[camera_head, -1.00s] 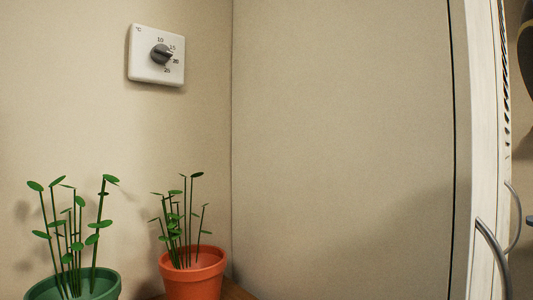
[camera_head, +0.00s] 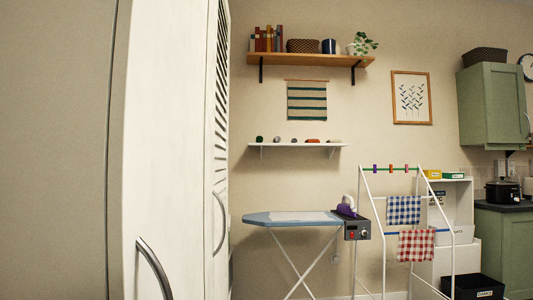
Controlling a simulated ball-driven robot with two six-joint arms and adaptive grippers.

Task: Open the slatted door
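The slatted door (camera_head: 219,120) is white and seen very edge-on at the left of the view, with dark slats in its upper part. A curved grey handle (camera_head: 219,222) stands out from it. Nearer to me is a plain white panel (camera_head: 165,130) with a larger curved grey handle (camera_head: 153,268) low down. I see no clear gap at the slatted door, and its face is mostly hidden by the steep angle. Neither of my grippers is in view.
An ironing board (camera_head: 293,218) with a purple iron (camera_head: 346,207) stands to the right, beside a drying rack (camera_head: 388,228) with checked cloths. Wall shelves (camera_head: 310,60) hang above. A green cabinet (camera_head: 492,107) and a black crate (camera_head: 472,286) are at the far right.

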